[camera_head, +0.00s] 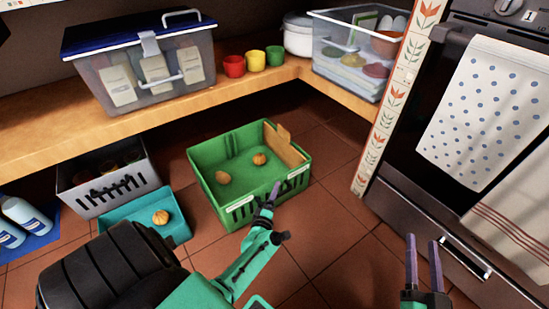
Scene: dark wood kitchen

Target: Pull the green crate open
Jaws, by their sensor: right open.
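The green crate (222,150) stands on the tiled floor in front of the wooden shelf. It has slots in its front wall, with small round orange-brown items inside and a brown cardboard-like piece at its right side. My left gripper (270,197) is at the middle of the crate's front wall, its purple fingertip overlapping the slots. I cannot tell whether it touches the crate or how far its fingers are apart. My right gripper (424,264) is open and empty at the lower right, in front of the oven and away from the crate.
A teal tray (120,221) with one orange item and a grey crate (78,203) stand left of the green crate. The oven (440,215) with hanging towels is on the right. The wooden shelf (185,113) bears bins and cups. Floor tiles (340,240) are clear on the right.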

